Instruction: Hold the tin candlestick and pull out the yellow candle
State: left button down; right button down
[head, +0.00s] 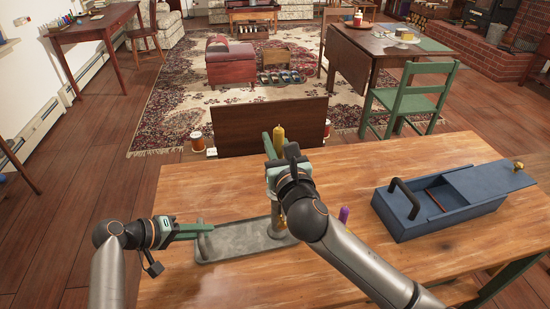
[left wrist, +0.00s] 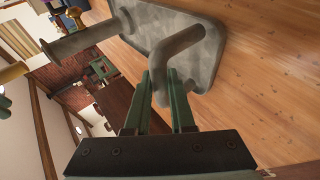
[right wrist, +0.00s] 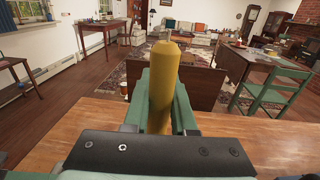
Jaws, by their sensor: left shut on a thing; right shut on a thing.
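The grey tin candlestick (head: 240,240) stands on the wooden table, with a flat tray base, a loop handle and an upright stem. My left gripper (head: 207,228) is shut on its handle; the left wrist view shows the fingers (left wrist: 168,88) around the handle (left wrist: 185,45). My right gripper (head: 276,150) is shut on the yellow candle (head: 278,137), which stands upright between the fingers in the right wrist view (right wrist: 164,85). In the left wrist view a yellow end (left wrist: 12,73) shows apart from the stem's flared rim (left wrist: 46,50). My right arm hides part of the stem.
A blue box (head: 435,208) with a dark handle and a partly slid lid stands on the table at right. A purple object (head: 344,213) shows beside my right arm. A dark wooden panel (head: 240,128) stands beyond the far edge. The table's front left is clear.

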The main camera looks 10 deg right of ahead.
jog(key=shift+r, duration=1)
pick_arm(q)
jog(key=c, duration=0.7)
grip_release()
jog(key=v, duration=1.2)
